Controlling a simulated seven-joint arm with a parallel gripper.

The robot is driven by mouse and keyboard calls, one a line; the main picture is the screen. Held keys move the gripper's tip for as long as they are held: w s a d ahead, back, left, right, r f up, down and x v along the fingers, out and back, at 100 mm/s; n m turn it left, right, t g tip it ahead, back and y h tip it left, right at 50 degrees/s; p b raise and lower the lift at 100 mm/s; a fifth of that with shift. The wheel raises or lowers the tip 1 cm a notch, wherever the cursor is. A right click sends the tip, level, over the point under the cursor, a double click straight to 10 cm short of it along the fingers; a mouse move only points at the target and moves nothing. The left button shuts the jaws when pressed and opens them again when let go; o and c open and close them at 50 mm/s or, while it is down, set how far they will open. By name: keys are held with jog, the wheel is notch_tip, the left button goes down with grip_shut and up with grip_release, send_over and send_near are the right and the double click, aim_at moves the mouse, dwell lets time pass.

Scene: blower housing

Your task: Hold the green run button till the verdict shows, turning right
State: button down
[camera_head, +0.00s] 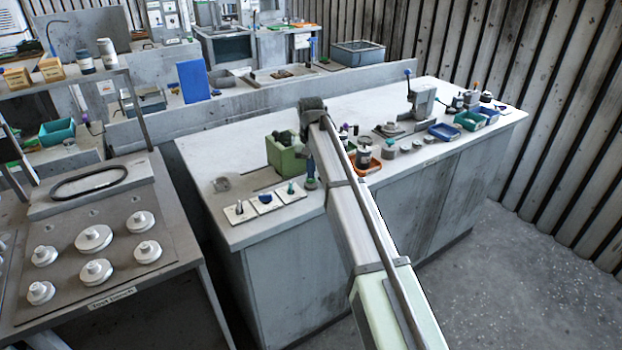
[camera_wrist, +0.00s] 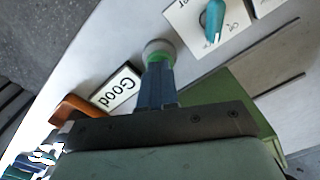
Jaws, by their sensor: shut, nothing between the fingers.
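The green run button (camera_wrist: 153,58) shows as a green patch with a grey round collar, right at my fingertips in the wrist view. The fingers cover most of it. My gripper (camera_wrist: 157,66) is shut and empty, its blue fingers together, with the tips at the button. They seem to touch it, but I cannot tell whether it is pressed in. In the head view my gripper (camera_head: 310,184) points down at the bench's front edge. A white plate reading "Good" (camera_wrist: 115,90) lies beside the button. A teal pointer knob (camera_wrist: 214,20) sits on a white card on the other side.
A green box (camera_head: 285,155) stands just behind my gripper. White cards (camera_head: 240,211) with small knobs lie to its left. An orange tray (camera_head: 368,166) and several jars stand to its right. A grey panel with white knobs (camera_head: 94,238) is at the far left.

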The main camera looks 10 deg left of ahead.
jog(key=shift+r, duration=3.05)
jog(key=shift+f, duration=0.1)
jog(key=s+d+f+m+g, duration=0.1)
jog(key=s+d+f, duration=0.65)
jog(key=f, duration=0.55)
jog(key=s+d+f+m+g+h, duration=0.1)
jog(key=s+d+f, duration=0.7)
jog(key=f, duration=0.5)
jog(key=s+d+f+m+g, duration=0.1)
jog(key=s+d+f, duration=0.6)
jog(key=d+f, duration=0.5)
jog(key=s+d+f+g, duration=0.1)
jog(key=s+d+f, duration=0.2)
jog(key=s+f, duration=0.3)
jog(key=s+d+f+g, duration=0.1)
jog(key=s+f, duration=0.6)
jog(key=s, duration=0.9)
jog(key=s+d+f+g+y, duration=0.1)
jog(key=s+d+f, duration=0.3)
jog(key=s, duration=0.7)
notch_tip(320, 180, down, 3)
jog(key=shift+d+r+g, duration=0.15)
jog(key=shift+d+g, duration=0.2)
jog(key=shift+g, duration=0.05)
